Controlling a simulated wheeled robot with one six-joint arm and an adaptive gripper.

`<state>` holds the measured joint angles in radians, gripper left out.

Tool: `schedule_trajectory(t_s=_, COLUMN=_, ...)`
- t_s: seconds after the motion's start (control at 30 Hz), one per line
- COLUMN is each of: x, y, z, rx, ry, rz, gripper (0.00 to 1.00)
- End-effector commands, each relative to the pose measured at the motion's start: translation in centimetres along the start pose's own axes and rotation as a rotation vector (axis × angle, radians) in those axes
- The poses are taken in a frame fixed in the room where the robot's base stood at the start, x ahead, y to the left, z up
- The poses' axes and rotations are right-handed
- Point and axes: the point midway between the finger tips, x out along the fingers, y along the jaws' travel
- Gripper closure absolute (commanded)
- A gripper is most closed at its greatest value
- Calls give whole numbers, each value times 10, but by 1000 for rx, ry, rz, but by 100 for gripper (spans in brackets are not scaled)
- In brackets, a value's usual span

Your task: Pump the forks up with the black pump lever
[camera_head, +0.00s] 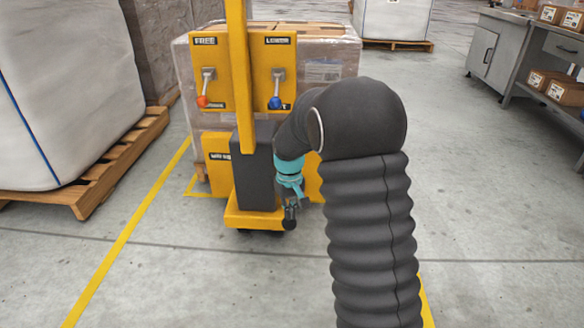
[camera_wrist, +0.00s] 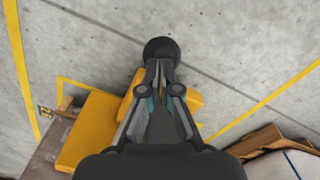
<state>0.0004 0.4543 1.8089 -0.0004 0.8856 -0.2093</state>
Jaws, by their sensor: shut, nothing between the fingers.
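The yellow stacker (camera_head: 246,60) stands ahead with a dark box (camera_head: 257,175) low on its mast. The black pump lever ends in a round black knob (camera_head: 290,223), low at the right of that box; the knob also shows in the wrist view (camera_wrist: 161,51). My gripper (camera_head: 290,206) is shut with nothing in its fingers. In the wrist view its fingertips (camera_wrist: 160,72) meet just at the near side of the knob; I cannot tell whether they touch it. The lever's shaft is mostly hidden by my gripper. The forks are not visible.
A yellow panel carries a red-knobbed lever (camera_head: 203,100) and a blue-knobbed lever (camera_head: 275,101). A wrapped load (camera_head: 330,75) stands behind. A white bulk bag (camera_head: 65,90) on a pallet (camera_head: 85,185) is at left, a grey workbench (camera_head: 487,50) at right. The near floor is clear.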

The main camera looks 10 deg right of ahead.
Motion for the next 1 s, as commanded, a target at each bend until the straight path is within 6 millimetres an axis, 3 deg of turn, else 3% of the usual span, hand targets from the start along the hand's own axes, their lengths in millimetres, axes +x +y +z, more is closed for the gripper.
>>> schedule_trajectory(t_s=0.03, x=-15, y=0, z=-1, rx=0, ry=3, rz=1, gripper=100)
schedule_trajectory(t_s=0.1, x=-26, y=0, z=-1, rx=0, ry=4, rz=1, gripper=100)
schedule_trajectory(t_s=0.9, x=-136, y=0, z=-1, rx=0, ry=7, rz=1, gripper=100)
schedule_trajectory(t_s=1.0, x=-127, y=0, z=-1, rx=0, ry=6, rz=1, gripper=100)
